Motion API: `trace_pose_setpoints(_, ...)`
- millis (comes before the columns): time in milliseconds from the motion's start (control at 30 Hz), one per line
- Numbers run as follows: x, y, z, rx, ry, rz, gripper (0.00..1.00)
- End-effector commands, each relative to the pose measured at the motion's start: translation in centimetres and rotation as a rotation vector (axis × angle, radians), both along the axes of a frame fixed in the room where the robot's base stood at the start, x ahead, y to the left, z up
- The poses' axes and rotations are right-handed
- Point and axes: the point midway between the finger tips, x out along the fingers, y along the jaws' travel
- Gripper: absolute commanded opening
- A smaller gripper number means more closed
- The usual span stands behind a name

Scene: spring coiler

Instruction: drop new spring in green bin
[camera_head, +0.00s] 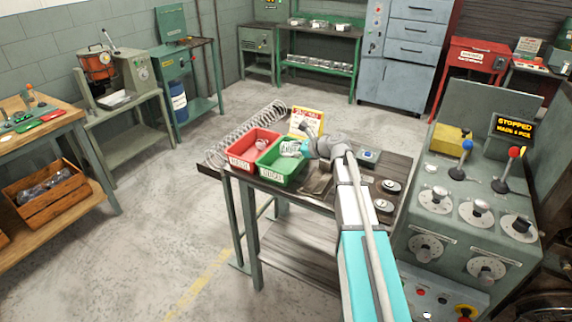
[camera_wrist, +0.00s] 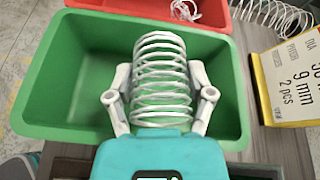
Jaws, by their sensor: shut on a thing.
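In the wrist view my gripper (camera_wrist: 160,100) is shut on a pale wire spring (camera_wrist: 160,65), with a finger on each side of it. The spring shows over the inside of the green bin (camera_wrist: 80,132); its height above the bin floor is hard to tell. In the head view my gripper (camera_head: 298,150) is over the green bin (camera_head: 276,181), and the spring (camera_head: 290,149) is small and partly hidden by the gripper. No other spring shows in the visible part of the green bin.
A red bin (camera_head: 243,163) touches the green bin's left side and holds a small coil (camera_wrist: 185,10). A long coil (camera_head: 245,130) lies behind the bins. A yellow-edged sign (camera_head: 306,122) stands close by. The coiler (camera_head: 460,205) with knobs and levers is at right.

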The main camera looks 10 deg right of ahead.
Motion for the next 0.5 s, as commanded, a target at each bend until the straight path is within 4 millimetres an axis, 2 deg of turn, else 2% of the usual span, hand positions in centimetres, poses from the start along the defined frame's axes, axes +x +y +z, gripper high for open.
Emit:
trace_pose_setpoints(33,0.01,0.00,0.01,0.000,0.000,0.000,0.21)
trace_pose_setpoints(67,0.01,0.00,0.01,0.000,0.000,0.000,0.73)
trace_pose_setpoints(200,0.01,0.00,0.01,0.000,0.000,0.000,0.99)
trace_pose_setpoints(500,0.00,0.00,0.01,0.000,0.000,0.000,1.00)
